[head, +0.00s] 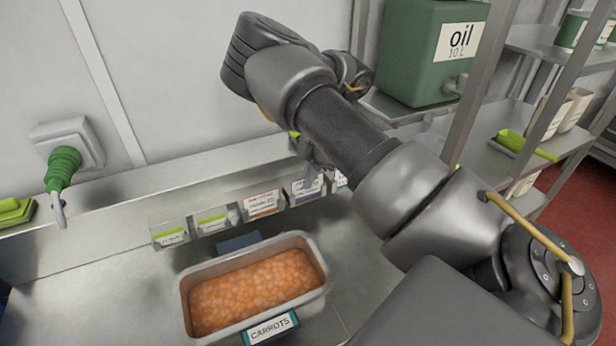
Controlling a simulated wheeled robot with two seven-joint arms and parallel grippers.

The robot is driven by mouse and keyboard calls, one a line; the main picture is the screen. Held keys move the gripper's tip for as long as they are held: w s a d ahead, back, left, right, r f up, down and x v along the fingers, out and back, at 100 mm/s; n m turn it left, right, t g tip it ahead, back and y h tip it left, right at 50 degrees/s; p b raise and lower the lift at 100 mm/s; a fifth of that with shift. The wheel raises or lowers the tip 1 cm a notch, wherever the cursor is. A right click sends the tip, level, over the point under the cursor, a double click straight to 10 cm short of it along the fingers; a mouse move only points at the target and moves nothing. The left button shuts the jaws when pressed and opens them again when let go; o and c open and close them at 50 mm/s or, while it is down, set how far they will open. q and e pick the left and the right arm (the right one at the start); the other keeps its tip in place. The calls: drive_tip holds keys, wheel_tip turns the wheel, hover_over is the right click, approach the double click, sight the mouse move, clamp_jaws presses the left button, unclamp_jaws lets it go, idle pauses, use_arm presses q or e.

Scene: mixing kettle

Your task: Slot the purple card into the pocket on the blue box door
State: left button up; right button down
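A white card with a purple band (308,187) stands in a row of card holders along the back of the steel counter. My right arm reaches in from the right, and my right gripper (307,168) points down at the top of this card. The forearm hides much of the gripper, so I cannot tell whether its fingers are open or closed on the card. My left gripper is not in view. I cannot make out the blue box door or its pocket.
A tray of carrots (314,246) stands on the counter in front of the cards. Other cards, green (212,222) and orange (263,203), stand left of the purple one. A green oil container (410,60) and metal shelves are at the right. Counter left of the tray is clear.

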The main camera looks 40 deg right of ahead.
drive_tip(key=shift+r, duration=0.1)
drive_tip(key=shift+r+p, duration=2.5)
drive_tip(key=shift+r, duration=0.4)
